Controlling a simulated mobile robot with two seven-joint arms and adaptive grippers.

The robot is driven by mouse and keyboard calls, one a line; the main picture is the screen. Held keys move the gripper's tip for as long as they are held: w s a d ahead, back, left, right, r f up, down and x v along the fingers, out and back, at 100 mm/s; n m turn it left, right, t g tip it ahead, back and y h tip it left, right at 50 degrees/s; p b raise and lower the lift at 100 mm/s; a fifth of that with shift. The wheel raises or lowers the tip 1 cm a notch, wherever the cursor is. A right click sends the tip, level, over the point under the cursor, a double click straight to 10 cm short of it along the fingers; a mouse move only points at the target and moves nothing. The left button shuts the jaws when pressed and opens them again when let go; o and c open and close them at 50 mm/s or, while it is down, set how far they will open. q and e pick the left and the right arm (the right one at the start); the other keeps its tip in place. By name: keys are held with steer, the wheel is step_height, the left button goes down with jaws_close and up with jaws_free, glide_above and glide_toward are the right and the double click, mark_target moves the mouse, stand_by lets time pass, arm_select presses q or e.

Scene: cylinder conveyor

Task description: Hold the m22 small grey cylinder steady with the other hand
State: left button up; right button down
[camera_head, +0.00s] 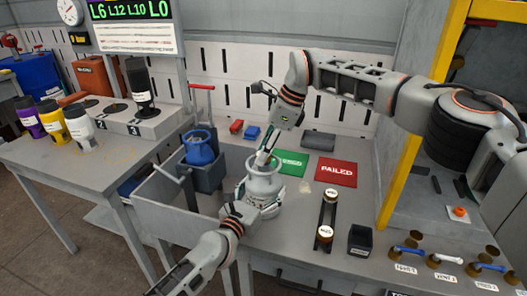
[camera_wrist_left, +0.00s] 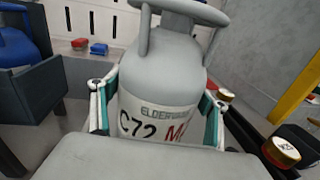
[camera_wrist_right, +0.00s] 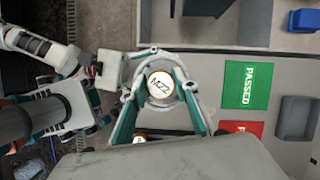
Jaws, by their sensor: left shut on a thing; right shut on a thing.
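The small grey cylinder (camera_head: 265,183) stands upright on the bench; its collar shows at the top, and its label in the left wrist view (camera_wrist_left: 160,118) reads C72 with a partly hidden red M. My left gripper (camera_head: 258,202) is shut around its body, with one finger on each side. My right gripper (camera_head: 267,160) is above the cylinder, pointing down at its top. In the right wrist view its fingers are shut on a round gold-rimmed cap (camera_wrist_right: 160,85) marked M22, inside the collar. The exact finger contact is hard to see.
A green PASSED mat (camera_head: 291,162) and a red FAILED mat (camera_head: 336,172) lie behind and to the right. A blue cylinder (camera_head: 200,150) sits in a grey holder at left.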

steer(key=shift+m, duration=0.4)
steer(key=c, duration=1.5)
jaws_free()
steer(key=shift+o, duration=0.2)
steer(key=v, duration=1.2)
steer(key=shift+s, duration=0.15)
arm_select(q)
steer(key=o, duration=1.3)
arm_select(e)
steer(key=shift+a, duration=0.1)
